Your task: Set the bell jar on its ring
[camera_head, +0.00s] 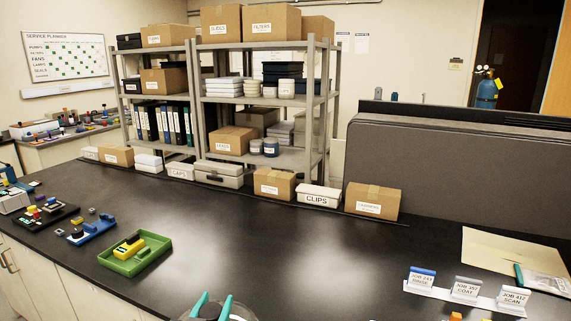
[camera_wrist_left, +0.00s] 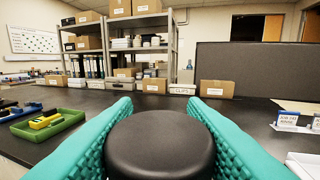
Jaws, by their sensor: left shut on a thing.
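My left gripper (camera_head: 214,304) shows at the bottom edge of the head view, with its two teal fingers on either side of a dark round knob. In the left wrist view the black knob (camera_wrist_left: 160,143) fills the space between the teal fingers, and the gripper is shut on it. I take it for the top of the bell jar; only a slice of a pale curved edge shows around it in the head view. The jar's body and lower rim are hidden or out of frame. I cannot make out the ring in either view. My right gripper is not in view.
A green tray (camera_head: 152,262) with a yellow piece (camera_head: 129,247) lies on the black bench at left. Job cards (camera_head: 466,289) stand at right. Boxes, including a CLIPS box (camera_head: 318,196), line the back below shelves. The bench middle (camera_head: 300,250) is clear.

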